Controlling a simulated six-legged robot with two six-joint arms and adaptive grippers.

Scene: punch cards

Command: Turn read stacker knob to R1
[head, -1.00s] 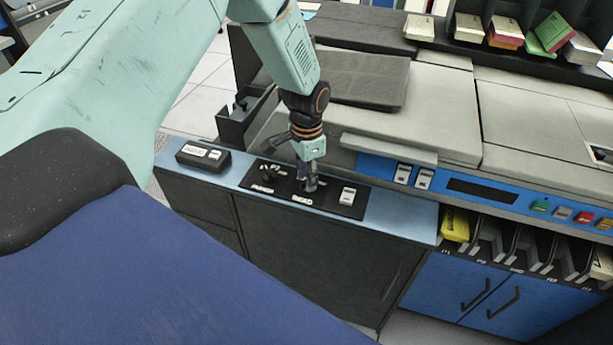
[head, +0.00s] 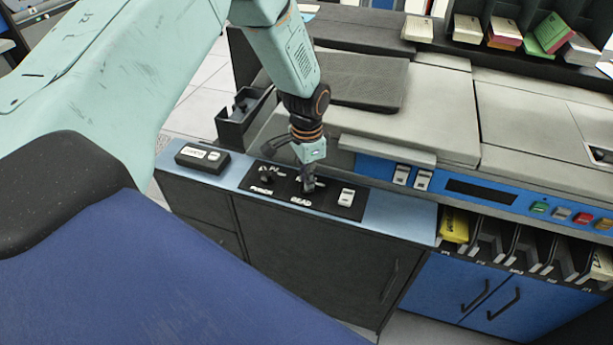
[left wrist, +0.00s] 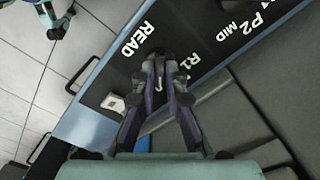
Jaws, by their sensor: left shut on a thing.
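The read stacker knob (left wrist: 152,65) is dark and sits on the black panel (head: 326,203) beside the READ label. My left gripper (head: 308,187) points down at it from above. In the left wrist view my left gripper (left wrist: 162,85) has its two fingers closed around the knob, which they largely hide. The R1 label is next to the fingers on the panel; other position marks by this knob are partly covered. The punch knob (head: 267,176) stands free to the left, above the PUNCH label.
A white rocker switch (head: 346,197) is right of the read knob. A black box with a white label (head: 202,157) lies on the ledge to the left. The grey machine top (head: 420,110) rises behind the panel, with a black open tray (head: 245,112) at its left.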

